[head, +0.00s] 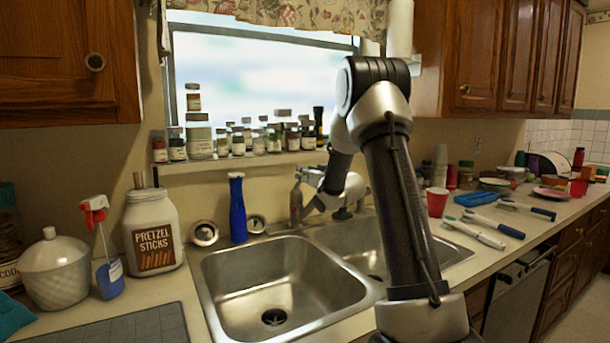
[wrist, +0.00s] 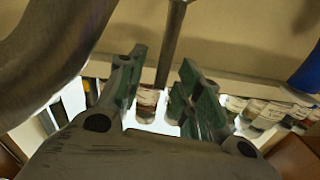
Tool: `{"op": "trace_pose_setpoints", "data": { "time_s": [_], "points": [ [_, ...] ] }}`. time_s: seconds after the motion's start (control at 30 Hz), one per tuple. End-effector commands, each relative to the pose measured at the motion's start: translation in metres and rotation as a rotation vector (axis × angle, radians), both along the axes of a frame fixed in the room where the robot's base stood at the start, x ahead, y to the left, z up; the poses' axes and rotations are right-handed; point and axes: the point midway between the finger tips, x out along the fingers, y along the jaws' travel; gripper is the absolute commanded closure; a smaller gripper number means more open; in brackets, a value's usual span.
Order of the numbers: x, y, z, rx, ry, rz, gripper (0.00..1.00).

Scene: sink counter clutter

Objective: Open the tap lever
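The tap (head: 296,204) stands behind the sink, just left of my gripper in the head view. In the wrist view a thin metal rod, which looks like the tap lever (wrist: 173,35), runs down from the top edge between the two green-padded fingers of my gripper (wrist: 164,64). The fingers are apart, with gaps showing beside the rod; I cannot tell whether either touches it. A large grey curved metal part, perhaps the tap's body or spout, fills the upper left of the wrist view. My arm hides part of the tap area in the head view.
A blue bottle (head: 237,208) stands left of the tap. The double sink (head: 275,278) lies in front. Jars (head: 199,136) line the window sill behind. A red cup (head: 437,202) and utensils (head: 475,234) lie to the right. A pretzel jar (head: 152,232) stands at the left.

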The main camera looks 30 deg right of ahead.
Motion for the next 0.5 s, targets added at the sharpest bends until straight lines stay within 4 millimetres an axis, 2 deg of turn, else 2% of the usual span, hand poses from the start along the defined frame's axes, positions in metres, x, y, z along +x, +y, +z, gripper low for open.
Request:
{"op": "trace_pose_setpoints", "data": {
  "time_s": [0.1, 0.37, 0.5],
  "points": [
    [0.0077, 0.0009, -0.0006, 0.000, 0.002, 0.000, 0.65],
    [0.0089, 0.0010, -0.0004, 0.000, 0.002, 0.000, 0.65],
    [0.0087, 0.0010, -0.0003, 0.000, 0.002, 0.000, 0.90]
  ]
}}
